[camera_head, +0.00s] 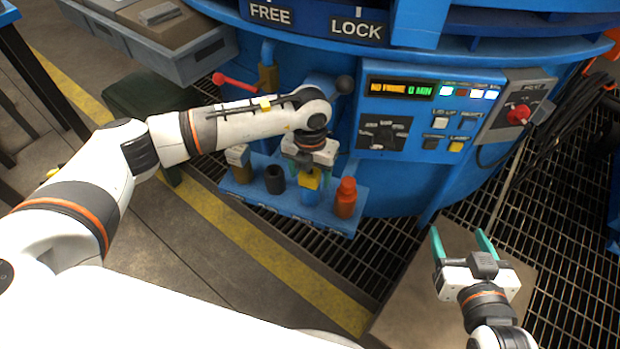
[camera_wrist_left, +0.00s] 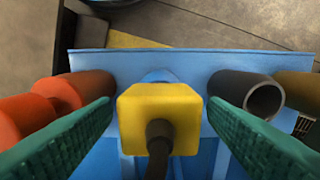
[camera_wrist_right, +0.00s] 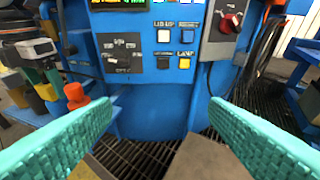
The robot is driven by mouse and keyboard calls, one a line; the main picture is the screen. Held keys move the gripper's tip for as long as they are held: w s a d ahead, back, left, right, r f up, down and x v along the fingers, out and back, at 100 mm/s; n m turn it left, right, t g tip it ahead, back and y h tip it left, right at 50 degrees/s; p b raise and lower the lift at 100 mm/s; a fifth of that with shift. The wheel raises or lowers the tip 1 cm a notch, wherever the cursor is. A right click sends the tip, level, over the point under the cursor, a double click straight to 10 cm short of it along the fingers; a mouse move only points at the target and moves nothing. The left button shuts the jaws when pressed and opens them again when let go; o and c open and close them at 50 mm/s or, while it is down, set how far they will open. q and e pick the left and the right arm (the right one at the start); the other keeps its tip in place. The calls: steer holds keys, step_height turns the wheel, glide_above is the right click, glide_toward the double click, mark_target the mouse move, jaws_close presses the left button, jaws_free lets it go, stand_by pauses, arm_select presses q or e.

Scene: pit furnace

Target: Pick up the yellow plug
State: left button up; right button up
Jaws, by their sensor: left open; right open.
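The yellow plug (camera_head: 311,180) stands on the blue shelf (camera_head: 235,184) on the furnace front, between a black hollow cylinder (camera_head: 274,180) and an orange-red stepped piece (camera_head: 345,198). In the left wrist view the plug's yellow block (camera_wrist_left: 160,115) with a dark stem lies between the green fingers, with gaps on both sides. My left gripper (camera_head: 309,165) is open just over the plug; its fingertips are partly hidden in the head view. My right gripper (camera_head: 463,238) is open and empty, off to the right above a brown box.
A dull yellow-brown piece (camera_head: 238,163) stands at the shelf's left end. The control panel (camera_head: 415,115) with buttons is above right of the shelf. A red-tipped lever (camera_head: 232,82) sticks out at the left. The brown box (camera_head: 410,300) rests on dark floor grating.

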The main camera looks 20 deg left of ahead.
arm_select(q)
steer(key=shift+f, duration=0.1)
steer(key=c, duration=1.1)
